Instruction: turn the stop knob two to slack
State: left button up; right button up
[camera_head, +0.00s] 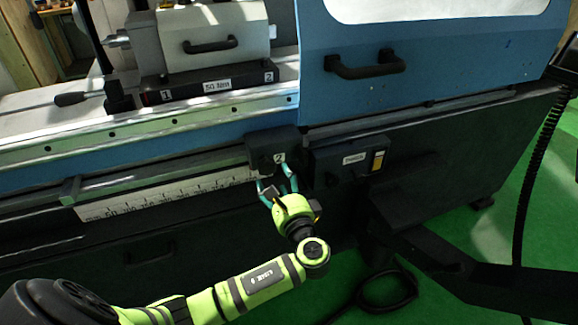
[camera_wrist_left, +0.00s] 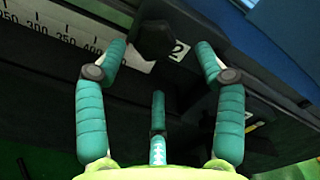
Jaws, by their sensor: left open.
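Stop knob two is a dark knob (camera_wrist_left: 154,40) beside a white label marked 2 in the left wrist view. It sits on a dark block (camera_head: 270,146) on the machine's front rail, and my gripper partly covers that area in the head view. My left gripper (camera_head: 276,184) is open, just below and in front of the block. In the left wrist view its teal fingers (camera_wrist_left: 158,62) are spread to either side of the knob, with a third finger below. The knob shows between the fingertips, and I see no clear contact.
A white scale strip (camera_head: 165,196) runs along the rail to the left. A dark box with a label and a yellow switch (camera_head: 378,160) is to the right. A blue door with a black handle (camera_head: 365,68) is above. A black cable (camera_head: 388,292) lies on the green floor.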

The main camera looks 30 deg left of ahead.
aim_at(268, 170)
pick_arm(q)
jog(key=x, duration=0.5)
jog(key=shift+s+a, duration=0.2)
jog(key=shift+a, duration=0.15)
jog(key=shift+w+a, duration=0.5)
jog(key=c, duration=1.2)
